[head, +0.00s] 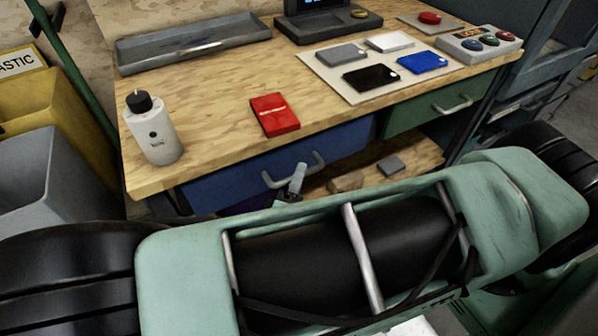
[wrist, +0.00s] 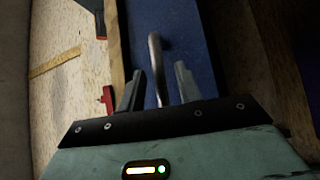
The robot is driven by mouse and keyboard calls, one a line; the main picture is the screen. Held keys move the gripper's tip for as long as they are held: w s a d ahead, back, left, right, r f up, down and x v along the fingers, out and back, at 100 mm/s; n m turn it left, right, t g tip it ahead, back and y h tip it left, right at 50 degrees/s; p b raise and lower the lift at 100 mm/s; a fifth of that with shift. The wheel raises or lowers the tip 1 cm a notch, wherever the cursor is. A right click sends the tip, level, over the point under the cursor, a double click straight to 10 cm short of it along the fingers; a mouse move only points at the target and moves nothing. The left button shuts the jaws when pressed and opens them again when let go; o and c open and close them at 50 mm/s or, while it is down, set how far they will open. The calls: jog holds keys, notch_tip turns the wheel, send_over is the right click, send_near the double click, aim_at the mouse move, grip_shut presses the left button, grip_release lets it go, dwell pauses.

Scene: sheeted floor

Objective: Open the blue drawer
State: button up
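The blue drawer (head: 225,185) is under the left part of the wooden workbench, and its front looks flush below the table edge. Its grey bar handle (head: 316,163) sticks out from the front. My gripper (head: 297,183) is at the handle in the head view, mostly hidden behind my own body. In the wrist view the blue front (wrist: 190,40) fills the middle. The handle (wrist: 156,50) runs down between the two fingers of my gripper (wrist: 160,72). The fingers are apart, with gaps beside the bar, and do not appear closed on it.
A green drawer (head: 425,110) with its own handle is to the right. On the bench top (head: 215,110) are a white bottle (head: 155,135), a red box (head: 274,115), a grey tray (head: 190,45) and a button box (head: 480,43). Boxes lie on the lower shelf. Bins stand at left.

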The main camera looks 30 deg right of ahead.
jog(key=shift+w+d+r, duration=0.1)
jog(key=shift+w+d, duration=0.4)
jog(key=shift+d, duration=0.05)
grip_shut()
